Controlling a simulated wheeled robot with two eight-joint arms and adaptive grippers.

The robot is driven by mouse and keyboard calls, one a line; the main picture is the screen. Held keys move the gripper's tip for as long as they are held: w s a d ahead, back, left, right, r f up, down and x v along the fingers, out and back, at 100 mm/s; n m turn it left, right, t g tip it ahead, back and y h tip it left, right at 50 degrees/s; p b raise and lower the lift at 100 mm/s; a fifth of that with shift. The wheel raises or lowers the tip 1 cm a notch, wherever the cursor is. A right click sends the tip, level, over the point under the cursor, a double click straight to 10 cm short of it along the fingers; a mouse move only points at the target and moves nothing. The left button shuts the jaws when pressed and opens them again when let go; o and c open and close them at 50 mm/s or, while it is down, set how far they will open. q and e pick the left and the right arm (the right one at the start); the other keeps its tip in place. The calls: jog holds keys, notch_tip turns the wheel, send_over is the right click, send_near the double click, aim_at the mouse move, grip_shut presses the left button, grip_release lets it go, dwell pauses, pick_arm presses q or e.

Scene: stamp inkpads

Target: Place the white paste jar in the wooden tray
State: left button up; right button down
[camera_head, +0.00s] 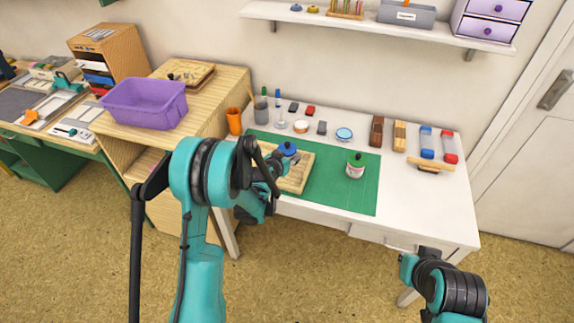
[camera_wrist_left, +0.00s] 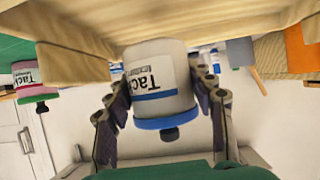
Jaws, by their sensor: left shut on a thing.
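The white paste jar with a blue lid and blue band is held between the fingers of my left gripper (camera_wrist_left: 162,100). In the wrist view, which looks inverted, the jar (camera_wrist_left: 158,75) has its base toward the wooden tray (camera_wrist_left: 70,55). In the head view its blue lid (camera_head: 287,148) shows over the wooden tray (camera_head: 296,181), with my left gripper (camera_head: 275,163) at its left. I cannot tell whether the jar touches the tray floor. The arm hides the tray's left part. Of my right arm, only links show at lower right.
An orange cup (camera_head: 234,121) stands at the left. Stamps and inkpads line the table's back. A purple bin (camera_head: 145,103) sits on the side cabinet.

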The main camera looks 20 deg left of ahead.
pick_arm(q)
notch_tip(320, 180, down, 4)
jog(key=shift+b, duration=0.9)
jog(key=shift+r, duration=0.1)
jog(key=shift+f, duration=0.2)
jog(key=o, duration=1.4)
jog(key=shift+c, duration=0.2)
jog(key=shift+r, duration=0.1)
